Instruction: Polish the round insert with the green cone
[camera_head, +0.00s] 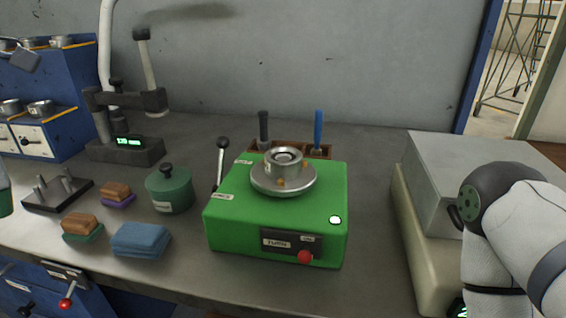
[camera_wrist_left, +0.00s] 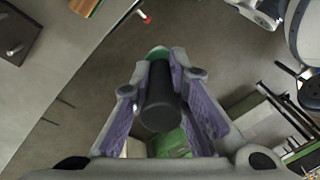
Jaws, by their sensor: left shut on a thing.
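The round insert (camera_head: 284,164) is a short steel ring, upright on the round metal plate (camera_head: 268,184) of a green machine (camera_head: 228,231). The machine has a "TURN" label and a red knob. In the left wrist view my left gripper (camera_wrist_left: 156,82) is shut on a tool with a thick black handle (camera_wrist_left: 160,108). A bit of green (camera_wrist_left: 157,53) shows at the tool's far end, probably the cone; its full shape is hidden. The tool is held away from the machine, over the floor. My right arm shows at the right of the head view, but its gripper is out of view.
Left of the machine stand a green lidded pot (camera_head: 170,190), blue folded cloths (camera_head: 141,240), brushes (camera_head: 82,229) and a peg stand (camera_head: 57,193). A lever (camera_head: 220,160) rises beside the machine. A tool rack (camera_head: 291,149) stands behind it, a grey box (camera_head: 435,165) at right.

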